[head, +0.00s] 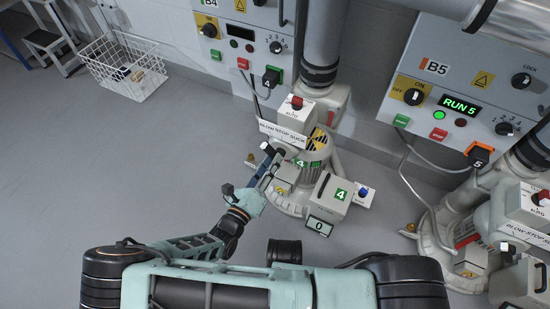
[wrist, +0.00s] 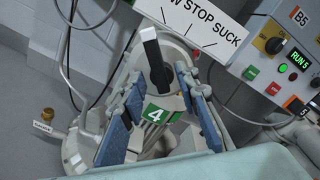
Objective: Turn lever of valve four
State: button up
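Blower 4 (head: 305,170) is a pale, ribbed unit with green 4 labels, standing on the floor at centre. Its valve lever (wrist: 152,62) is a dark bar with a white end, below the BLOW STOP SUCK plate (wrist: 200,28). The plate also shows in the head view (head: 282,133). In the wrist view the lever points up, towards the plate's left part. My gripper (wrist: 163,82) is open, its blue-padded fingers on either side of the lever's lower part. I cannot tell whether they touch it. In the head view my gripper (head: 267,168) is left of the blower and partly covers it.
Control box B5 (head: 455,95) reads RUN 5 on the right, above another blower (head: 470,235). Control box B4 (head: 245,35) is on the back wall. A grey box with display 0 (head: 319,226) is beside blower 4. A wire basket (head: 122,70) stands back left. The left floor is clear.

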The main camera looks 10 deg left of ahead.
jog(key=shift+x, duration=1.45)
jog(key=shift+c, duration=0.4)
grip_shut()
